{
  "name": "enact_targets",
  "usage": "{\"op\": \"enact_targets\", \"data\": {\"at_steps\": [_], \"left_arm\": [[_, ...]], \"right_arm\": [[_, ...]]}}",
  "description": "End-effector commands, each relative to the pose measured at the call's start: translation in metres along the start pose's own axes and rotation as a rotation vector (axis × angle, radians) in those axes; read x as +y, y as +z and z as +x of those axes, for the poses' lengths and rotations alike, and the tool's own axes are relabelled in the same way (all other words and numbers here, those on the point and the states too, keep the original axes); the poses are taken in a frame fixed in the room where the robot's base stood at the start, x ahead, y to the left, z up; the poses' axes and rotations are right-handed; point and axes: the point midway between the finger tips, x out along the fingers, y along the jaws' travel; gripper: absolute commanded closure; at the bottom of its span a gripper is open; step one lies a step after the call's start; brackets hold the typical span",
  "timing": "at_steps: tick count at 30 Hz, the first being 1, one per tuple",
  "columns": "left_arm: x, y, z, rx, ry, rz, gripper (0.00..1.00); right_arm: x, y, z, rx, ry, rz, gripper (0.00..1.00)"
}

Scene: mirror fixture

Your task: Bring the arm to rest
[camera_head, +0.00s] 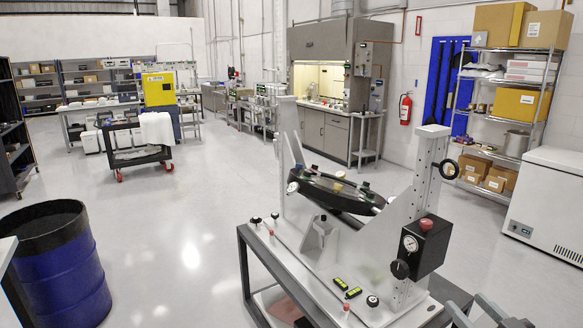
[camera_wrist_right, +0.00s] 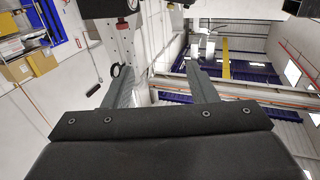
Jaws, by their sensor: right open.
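My right gripper (camera_head: 474,308) shows at the bottom right edge of the head view, beside the front right end of the mirror fixture (camera_head: 345,235). In the right wrist view my right gripper (camera_wrist_right: 158,68) has its two fingers spread apart with nothing between them. The view tilts up, past part of the fixture's upright (camera_wrist_right: 124,42) toward the ceiling. The fixture holds a dark round plate (camera_head: 335,190), tilted between two light uprights. My left gripper is not in view.
The fixture stands on a dark-framed cart (camera_head: 244,262). A blue drum (camera_head: 75,280) stands at the left, a white chest freezer (camera_head: 552,205) and a shelf rack (camera_head: 510,100) at the right. A wheeled cart (camera_head: 138,158) stands farther back. The floor between drum and fixture is clear.

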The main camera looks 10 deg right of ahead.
Motion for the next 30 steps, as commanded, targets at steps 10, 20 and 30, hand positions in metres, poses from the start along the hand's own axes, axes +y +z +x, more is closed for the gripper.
{"op": "enact_targets", "data": {"at_steps": [10, 20, 30], "left_arm": [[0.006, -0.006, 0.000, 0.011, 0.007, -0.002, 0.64], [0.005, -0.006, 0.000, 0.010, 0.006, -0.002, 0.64], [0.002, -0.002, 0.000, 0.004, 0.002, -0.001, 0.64]], "right_arm": [[0.020, 0.033, -0.018, -0.073, 0.193, -0.010, 0.48], [0.031, 0.104, -0.064, -0.339, 0.435, -0.035, 0.48], [-0.035, 0.212, -0.155, -0.960, 0.419, -0.048, 0.48]]}}
